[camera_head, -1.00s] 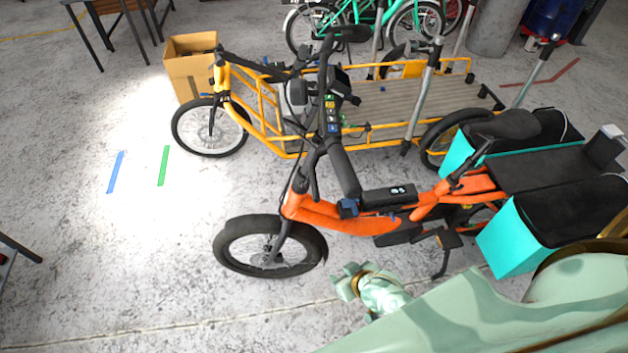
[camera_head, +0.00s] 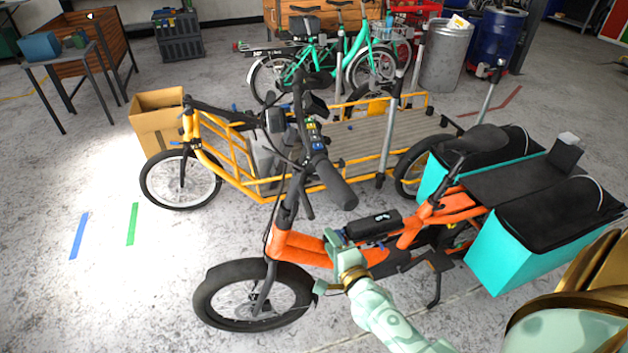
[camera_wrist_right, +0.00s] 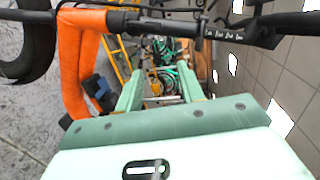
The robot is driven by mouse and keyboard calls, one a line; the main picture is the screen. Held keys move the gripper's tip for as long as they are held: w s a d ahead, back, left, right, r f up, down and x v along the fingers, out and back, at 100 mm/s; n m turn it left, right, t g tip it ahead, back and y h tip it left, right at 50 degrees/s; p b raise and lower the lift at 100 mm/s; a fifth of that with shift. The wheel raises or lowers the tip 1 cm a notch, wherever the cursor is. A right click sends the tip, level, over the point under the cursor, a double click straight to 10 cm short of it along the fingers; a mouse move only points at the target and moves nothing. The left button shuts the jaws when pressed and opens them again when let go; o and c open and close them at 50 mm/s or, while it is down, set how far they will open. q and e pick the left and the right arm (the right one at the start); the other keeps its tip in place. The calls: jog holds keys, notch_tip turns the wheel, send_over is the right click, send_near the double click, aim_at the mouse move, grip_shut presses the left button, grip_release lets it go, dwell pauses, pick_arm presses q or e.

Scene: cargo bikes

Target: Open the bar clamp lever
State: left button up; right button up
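The orange cargo bike (camera_head: 300,246) stands in front of me, its frame also at the left of the right wrist view (camera_wrist_right: 82,60). A small dark-blue part (camera_wrist_right: 95,88) sits against that orange frame. It may be the bar clamp, but I cannot make out a lever on it. My left gripper is not in view.
A yellow cargo bike (camera_head: 222,172) stands behind the orange one, with a cardboard box (camera_head: 156,127) beside it. Turquoise panniers (camera_head: 512,252) hang at the orange bike's rear. The floor to the left, with blue and green tape (camera_head: 132,224), is clear.

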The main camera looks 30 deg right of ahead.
aim_at(315, 179)
notch_tip(315, 179, up, 6)
jog(key=w+d+m+t+h, duration=0.1)
jog(key=w+d+m+h, duration=0.1)
jog(key=d+m, duration=0.15)
jog(key=shift+m, duration=0.35)
jog(key=b+x, duration=0.1)
jog(key=x, duration=0.4)
jog(key=a+b+x, duration=0.1)
jog(key=x, duration=0.4)
jog(key=b+x, duration=0.1)
jog(key=x, duration=0.4)
jog(key=shift+w+a+r+b, duration=0.1)
jog(key=shift+w+a+b, duration=0.05)
jog(key=shift+w+b, duration=0.2)
grip_shut()
